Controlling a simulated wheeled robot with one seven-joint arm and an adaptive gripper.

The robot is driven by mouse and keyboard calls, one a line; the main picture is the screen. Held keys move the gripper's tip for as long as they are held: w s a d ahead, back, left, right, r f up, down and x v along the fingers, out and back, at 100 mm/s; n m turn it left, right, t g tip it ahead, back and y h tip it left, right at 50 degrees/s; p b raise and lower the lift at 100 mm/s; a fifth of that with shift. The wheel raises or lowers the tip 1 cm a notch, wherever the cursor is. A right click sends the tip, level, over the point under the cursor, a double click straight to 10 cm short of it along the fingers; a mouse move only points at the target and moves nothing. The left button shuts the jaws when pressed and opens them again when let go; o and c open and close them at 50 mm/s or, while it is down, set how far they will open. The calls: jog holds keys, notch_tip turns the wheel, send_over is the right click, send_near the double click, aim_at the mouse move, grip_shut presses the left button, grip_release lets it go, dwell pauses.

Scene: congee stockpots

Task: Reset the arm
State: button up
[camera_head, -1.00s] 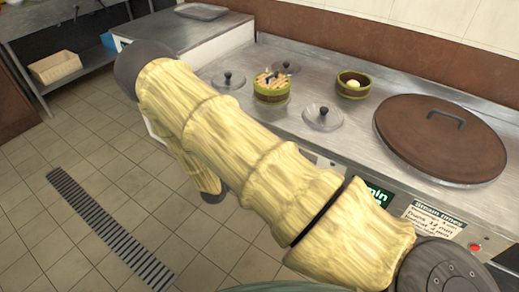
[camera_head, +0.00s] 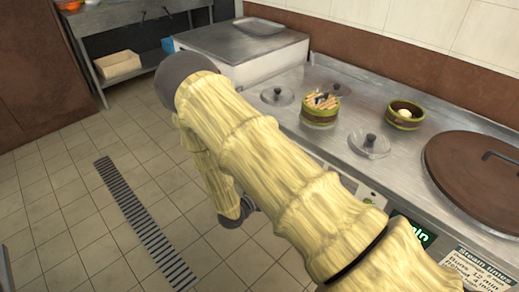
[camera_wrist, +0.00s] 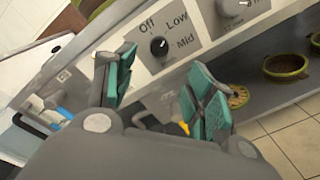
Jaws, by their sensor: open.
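My arm, in a pale yellow sleeve (camera_head: 270,165), crosses the head view from the lower right to a grey elbow (camera_head: 185,75), then bends down. Its lower end shows only partly behind the sleeve, so the head view does not show the jaws clearly. In the wrist view my gripper (camera_wrist: 163,88) is open, with two green-padded fingers apart and nothing between them. Behind the fingers is a grey control panel with a dark knob (camera_wrist: 159,46) marked Off, Low and Mid.
The steel counter holds a filled bamboo steamer (camera_head: 320,118), a bowl with a pale round item (camera_head: 404,126), glass lids (camera_head: 369,144) and a big brown lid (camera_head: 470,180). The wrist view shows bowls (camera_wrist: 287,66) on a lower shelf. Tiled floor (camera_head: 60,215) at left is open.

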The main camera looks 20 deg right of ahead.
jog(key=s+a+f+m+y+p, duration=0.1)
jog(key=s+f+m+y+p, duration=0.45)
jog(key=s+f+y, duration=0.6)
jog(key=s+a+r+m+g+y+p, duration=0.1)
jog(key=s+a+r+m+g+y, duration=0.1)
jog(key=s, duration=1)
jog(key=s+a+r+m+g+y+p, duration=0.1)
jog(key=s+a+m+g, duration=0.3)
jog(key=s, duration=0.7)
jog(key=shift+s+a+r+m+y+p, duration=0.4)
jog(key=shift+a+m+y, duration=0.35)
jog(key=shift+a, duration=0.5)
